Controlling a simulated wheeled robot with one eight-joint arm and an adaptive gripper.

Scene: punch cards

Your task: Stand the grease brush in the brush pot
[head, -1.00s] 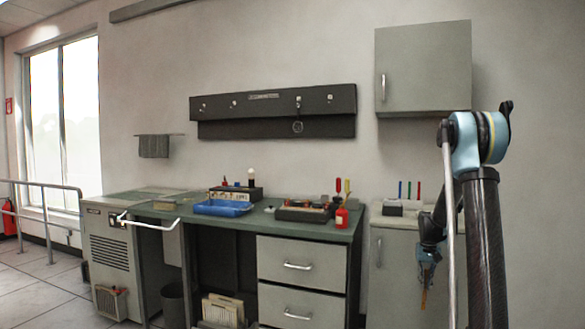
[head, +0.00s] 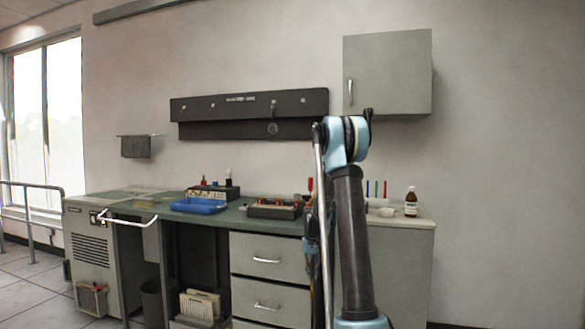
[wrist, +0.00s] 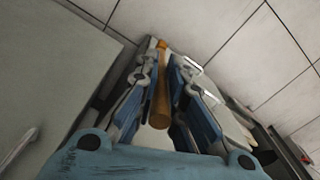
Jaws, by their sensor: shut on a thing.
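My gripper (wrist: 164,62) is shut on the grease brush (wrist: 161,98), whose brown wooden handle runs between the blue fingers in the wrist view. In the head view my gripper (head: 312,258) is mostly hidden behind my arm, in front of the workbench drawers, and the brush cannot be made out there. I cannot pick out the brush pot for sure; my arm covers part of the bench's right end. A small white bowl-like vessel (head: 387,212) stands on the right cabinet top.
A brown bottle (head: 411,203) and several coloured sticks (head: 375,189) stand on the right cabinet. The workbench (head: 228,218) holds a blue tray (head: 199,206) and a dark tray (head: 274,209). A wall cabinet (head: 388,75) hangs above. Floor on the right is clear.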

